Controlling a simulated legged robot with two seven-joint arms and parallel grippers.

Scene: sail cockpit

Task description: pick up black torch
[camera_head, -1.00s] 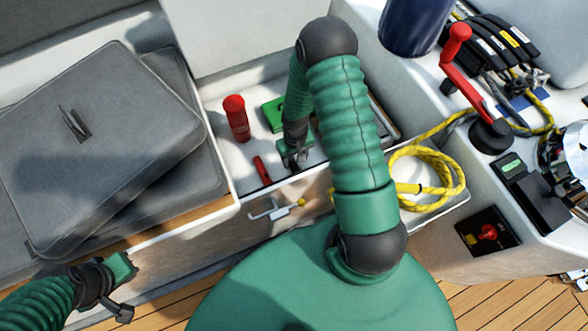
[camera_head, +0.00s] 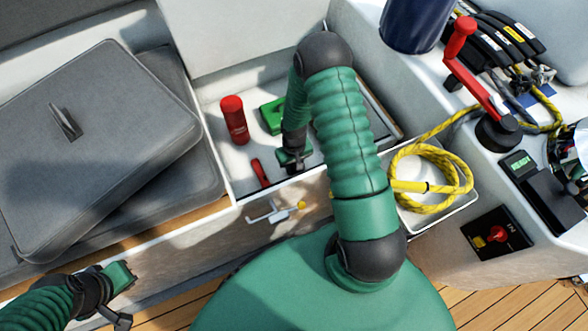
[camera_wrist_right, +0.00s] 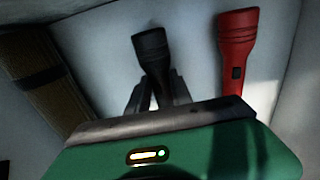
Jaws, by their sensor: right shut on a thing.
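The black torch (camera_wrist_right: 152,50) shows in the right wrist view, its wide head up and its lower part between the fingers. My right gripper (camera_wrist_right: 157,95) is shut on it. In the head view my right gripper (camera_head: 292,166) is low in the open locker, near its front edge; I cannot make out the torch there against the dark fingers. My left gripper (camera_head: 125,293) is at the lower left, in front of the bench and away from the torch. Its jaw gap is not clear.
A red torch (camera_wrist_right: 237,55) stands beside the black one; the locker also holds a red cylinder (camera_head: 234,120), a small red item (camera_head: 260,172) and a green item (camera_head: 272,116). Grey cushions (camera_head: 100,120) lie left. Yellow rope (camera_head: 435,205) is coiled in a bin at right.

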